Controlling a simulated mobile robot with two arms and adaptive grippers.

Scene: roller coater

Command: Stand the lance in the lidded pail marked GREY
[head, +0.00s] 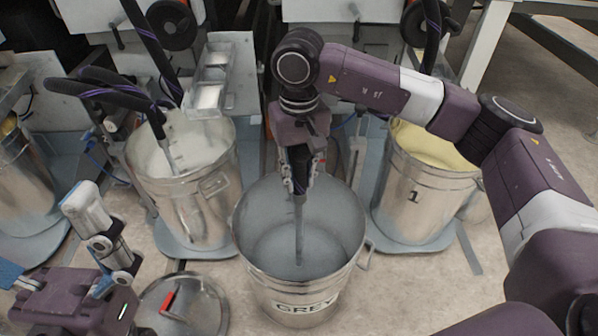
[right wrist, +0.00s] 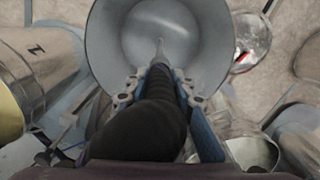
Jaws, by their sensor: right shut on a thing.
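The open metal pail marked GREY (head: 305,307) stands upright on the floor at the front centre. My right gripper (head: 302,185) is above its mouth, shut on the lance (head: 299,232). The lance is a thin grey rod, nearly upright, with its lower end inside the pail; I cannot tell whether its tip touches the bottom. The right wrist view shows the lance (right wrist: 159,50) under a thick black hose, pointing into the pail (right wrist: 205,45). The pail's lid (head: 188,306), with a red handle, lies on the floor. My left gripper (head: 100,235) is at the lower left, its jaws unclear.
A metal pail with whitish contents (head: 190,200) stands behind left, with hoses entering it. A pail marked 1 (head: 420,205), with yellow contents, stands behind right. Machine housings and a metal tray (head: 222,75) are at the back. The floor (head: 400,290) at front right is clear.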

